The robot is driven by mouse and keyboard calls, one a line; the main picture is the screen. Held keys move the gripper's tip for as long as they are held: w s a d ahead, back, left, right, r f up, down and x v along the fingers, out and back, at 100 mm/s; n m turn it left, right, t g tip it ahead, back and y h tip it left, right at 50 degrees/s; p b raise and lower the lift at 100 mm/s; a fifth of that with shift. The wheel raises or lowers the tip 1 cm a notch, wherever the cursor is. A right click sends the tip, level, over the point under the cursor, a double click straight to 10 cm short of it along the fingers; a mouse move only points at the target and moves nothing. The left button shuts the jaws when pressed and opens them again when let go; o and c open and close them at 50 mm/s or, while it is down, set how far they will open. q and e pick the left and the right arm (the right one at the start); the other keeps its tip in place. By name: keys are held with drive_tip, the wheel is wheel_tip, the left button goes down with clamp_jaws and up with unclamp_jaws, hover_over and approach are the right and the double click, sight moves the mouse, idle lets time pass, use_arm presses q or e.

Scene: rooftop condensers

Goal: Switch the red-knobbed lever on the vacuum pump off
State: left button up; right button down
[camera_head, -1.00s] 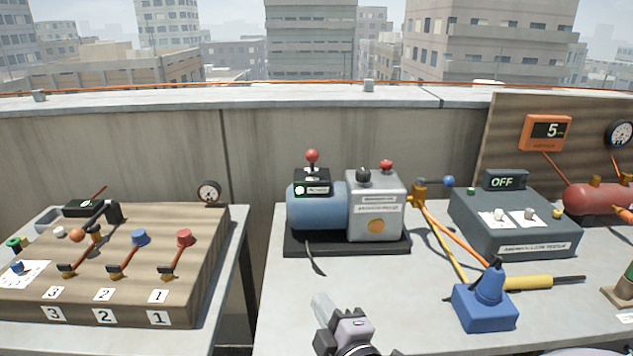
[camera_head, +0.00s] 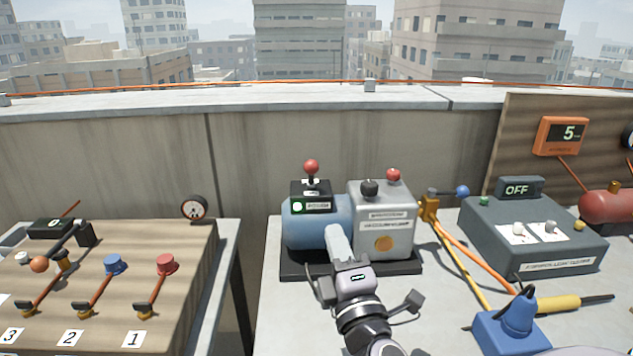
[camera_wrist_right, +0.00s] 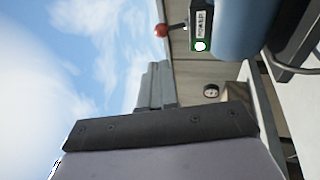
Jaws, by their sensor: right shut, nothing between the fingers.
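The vacuum pump (camera_head: 383,225) stands on the right table, with a blue cylinder and a grey box on a dark base. The red-knobbed lever (camera_head: 311,168) stands up from a black switch box on the cylinder, above a lit green light (camera_head: 298,207). In the right wrist view the red knob (camera_wrist_right: 161,30) is at the top. My right gripper (camera_head: 338,236) is shut and empty, in front of the pump and below the lever in the head view. Its fingers (camera_wrist_right: 156,86) show apart from the lever in the wrist view. My left gripper is not in view.
A red button (camera_head: 393,174) and black knob top the grey box. A valve with a blue ball handle (camera_head: 462,191) is to its right. A grey OFF box (camera_head: 535,235) and blue tool (camera_head: 513,325) stand further right. A wooden lever panel (camera_head: 100,290) is at left.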

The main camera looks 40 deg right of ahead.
drive_tip(key=shift+w, duration=0.1)
drive_tip(key=p, duration=0.4)
approach(313, 172)
drive_tip(key=x, duration=0.5)
drive_tip(key=shift+w+d+r, duration=0.15)
drive_tip(key=shift+w+r, duration=0.1)
drive_tip(key=shift+w, duration=0.05)
drive_tip(key=shift+w+d, duration=0.2)
drive_tip(key=shift+w, duration=0.35)
drive_tip(key=shift+w+r, duration=0.1)
